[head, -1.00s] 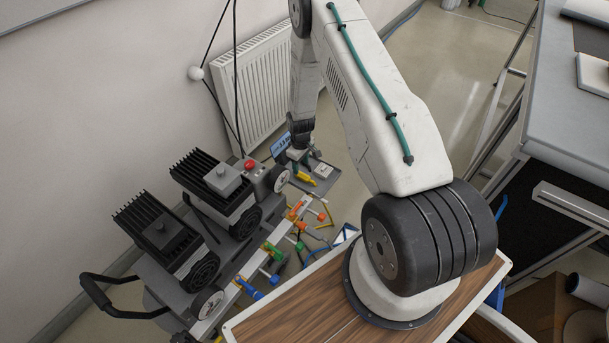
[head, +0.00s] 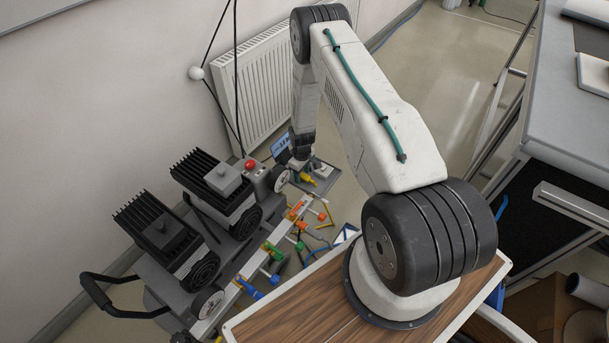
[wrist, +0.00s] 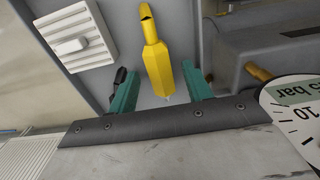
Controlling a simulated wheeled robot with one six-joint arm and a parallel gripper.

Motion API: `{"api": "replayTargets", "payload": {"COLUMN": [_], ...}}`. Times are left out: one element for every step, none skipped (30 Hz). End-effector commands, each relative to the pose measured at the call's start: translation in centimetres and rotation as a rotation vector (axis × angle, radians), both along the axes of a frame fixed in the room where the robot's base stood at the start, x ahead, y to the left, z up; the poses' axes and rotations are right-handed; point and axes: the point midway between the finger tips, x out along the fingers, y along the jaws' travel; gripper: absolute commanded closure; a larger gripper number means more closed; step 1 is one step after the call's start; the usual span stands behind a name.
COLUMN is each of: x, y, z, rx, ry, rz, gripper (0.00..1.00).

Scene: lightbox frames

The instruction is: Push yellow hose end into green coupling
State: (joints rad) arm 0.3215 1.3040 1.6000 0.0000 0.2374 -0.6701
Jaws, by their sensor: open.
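My gripper (wrist: 156,70) is open, its two teal fingers on either side of a yellow piece (wrist: 157,62). The piece has a dark tip at its far end and a thin pale tip at its near end. Gaps show on both sides. I cannot tell whether this is the hose end. In the head view the yellow piece (head: 307,179) lies on a grey tray beside the cart, just below my wrist. A green coupling (head: 272,250) sits on the cart's front rail, left of and nearer than my gripper. Thin yellow tubing (head: 326,220) shows beyond the rail.
A round pressure gauge (wrist: 296,105) is close to the right of my gripper. A white ribbed block (wrist: 76,36) lies to the left. In the head view, orange (head: 296,212) and blue (head: 254,292) fittings line the rail. The black-finned pump units (head: 216,176) stand left of my arm.

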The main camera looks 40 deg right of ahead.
Motion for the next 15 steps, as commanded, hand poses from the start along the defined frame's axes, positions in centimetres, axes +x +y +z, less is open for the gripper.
{"api": "replayTargets", "payload": {"x": [0.0, 0.0, 0.0, 0.0, 0.0, 0.0, -0.01, -0.01, -0.01, -0.01, -0.01, -0.01, -0.01, 0.0, 0.0], "y": [0.0, 0.0, 0.01, 0.01, 0.01, 0.01, 0.01, 0.01, 0.01, 0.01, 0.0, 0.0, 0.01, 0.0, 0.0], "z": [0.02, 0.02, 0.02, 0.02, 0.02, 0.02, 0.02, 0.03, 0.03, 0.03, 0.03, 0.03, 0.03, 0.03, 0.03], "rx": [0.0, 0.0, 0.0, 0.0, 0.0, 0.0, 0.0, 0.0, 0.0, 0.0, 0.0, 0.0, 0.0, 0.0, 0.0], "ry": [0.0, 0.0, 0.0, 0.0, 0.0, 0.0, 0.0, 0.0, 0.0, 0.0, 0.0, 0.0, 0.0, 0.0, 0.0], "rz": [0.0, 0.0, 0.0, 0.0, 0.0, 0.0, 0.0, 0.0, 0.0, 0.0, 0.0, 0.0, 0.0, 0.0, 0.0], "gripper": [0.5, 0.5, 0.5, 0.5, 0.5, 0.56, 0.64, 0.72, 0.84, 0.92, 0.96, 0.96, 0.96, 0.96, 0.96]}}
